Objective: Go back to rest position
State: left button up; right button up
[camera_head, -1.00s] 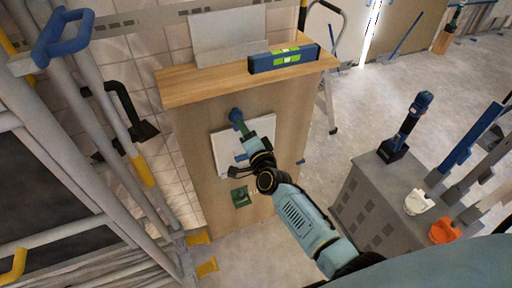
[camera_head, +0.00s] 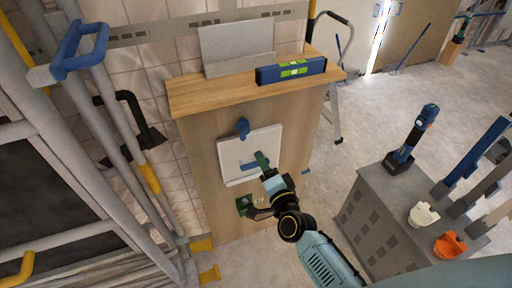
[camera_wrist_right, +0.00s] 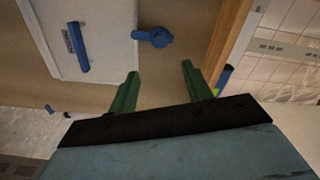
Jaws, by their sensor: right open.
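My right gripper (camera_head: 264,160) is in front of the white panel (camera_head: 235,170) on the wooden cabinet's front. In the right wrist view, the right gripper (camera_wrist_right: 160,85) shows two green fingers spread apart with nothing between them. The panel also shows in that view (camera_wrist_right: 105,20), with a blue handle bar (camera_wrist_right: 78,47) on it. A blue knob or latch (camera_head: 242,127) sits at the panel's top edge in the head view; it shows in the wrist view too (camera_wrist_right: 155,37). The fingers appear clear of the panel. My left gripper is not in view.
A blue level (camera_head: 291,71) and a grey plate (camera_head: 236,48) are on the wooden top (camera_head: 215,92). A grey cabinet (camera_head: 375,205) with a drill (camera_head: 412,138) stands right. Scaffold poles (camera_head: 100,110) stand left.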

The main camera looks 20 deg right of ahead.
jog(key=s+f+n+g, duration=0.3)
jog(key=s+f, duration=0.3)
jog(key=f, duration=0.4)
jog(key=s+f+n+g+y, duration=0.1)
jog(key=s+f+n+g, duration=0.2)
jog(key=s+f, duration=0.5)
jog(key=s+f+n+g, duration=0.3)
jog(key=s+f+n, duration=0.15)
jog(key=f, duration=0.75)
jog(key=s+d+f+n+g, duration=0.2)
jog(key=s+f, duration=0.1)
jog(key=s, duration=0.5)
jog(key=s+d+f+n+g+h, duration=0.1)
jog(key=s+d+f+g, duration=0.1)
jog(key=s, duration=0.7)
jog(key=s+d+f+n+g, duration=0.2)
jog(key=s+f+g, duration=0.2)
jog(key=s, duration=0.5)
notch_tip(320, 180, down, 2)
jog(key=shift+s+f+n+h+b, duration=0.2)
jog(key=shift+f+n+h+b, duration=0.05)
jog(key=shift+n+h+b, duration=0.1)
